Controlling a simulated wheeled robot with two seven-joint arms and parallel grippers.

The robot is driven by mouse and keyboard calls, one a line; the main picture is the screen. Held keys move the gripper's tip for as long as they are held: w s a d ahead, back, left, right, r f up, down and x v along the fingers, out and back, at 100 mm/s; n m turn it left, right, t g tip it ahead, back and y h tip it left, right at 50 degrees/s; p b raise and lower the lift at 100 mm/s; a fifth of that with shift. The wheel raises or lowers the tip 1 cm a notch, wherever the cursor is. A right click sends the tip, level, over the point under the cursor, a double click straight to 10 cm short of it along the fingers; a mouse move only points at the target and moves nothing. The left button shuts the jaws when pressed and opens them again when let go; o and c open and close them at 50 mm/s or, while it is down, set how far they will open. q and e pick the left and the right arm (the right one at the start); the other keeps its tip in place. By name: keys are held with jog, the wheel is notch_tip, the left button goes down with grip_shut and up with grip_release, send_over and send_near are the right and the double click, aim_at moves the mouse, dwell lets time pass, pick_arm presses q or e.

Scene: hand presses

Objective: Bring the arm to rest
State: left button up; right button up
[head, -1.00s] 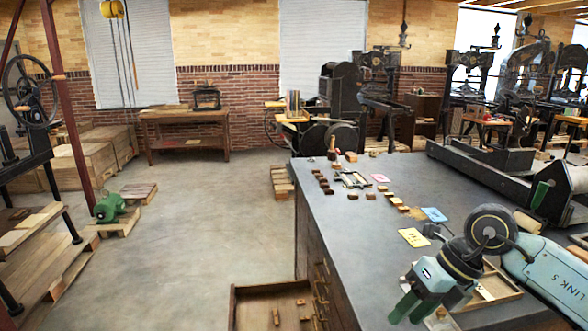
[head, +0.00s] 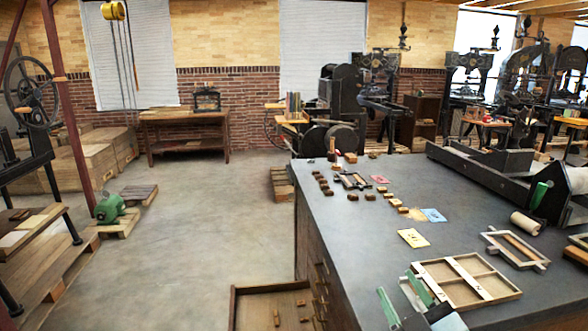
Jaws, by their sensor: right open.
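My right gripper (head: 398,287) is low in the head view, at the front edge of the grey-topped counter (head: 370,240). Its two green fingers are spread, with nothing seen between them. Only the fingers and a pale part of the hand show; the rest of the right arm is below the picture. The fingers overlap the near left corner of a divided wooden tray (head: 468,300) in the picture; I cannot tell whether they touch it. My left gripper is not in view.
An open drawer (head: 240,300) with small wooden blocks juts out at the counter's left. On the counter lie a yellow card (head: 413,238), a blue card (head: 433,215), a wooden frame (head: 541,263) and a roller (head: 525,223).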

jog(key=s+d+f+m+g+h, duration=0.2)
jog(key=f+g, duration=0.1)
jog(key=f, duration=0.2)
jog(key=s+d+f+m+g+h, duration=0.1)
jog(key=s+d+f+m+g, duration=0.15)
jog(key=f, duration=0.25)
jog(key=s+f+m+g, duration=0.1)
jog(key=s+f+g, duration=0.45)
jog(key=s, duration=0.45)
jog(key=s+f+m+g, duration=0.2)
jog(key=s+f+g, duration=0.4)
jog(key=s, duration=0.4)
notch_tip(320, 180, down, 27)
jog(key=s, duration=0.2)
jog(key=s+d+f+g, duration=0.1)
jog(key=s+d+f, duration=0.1)
jog(key=s+f, duration=1.1)
jog(key=s, duration=0.2)
jog(key=shift+s+d+f+n, duration=0.35)
jog(key=shift+s, duration=0.05)
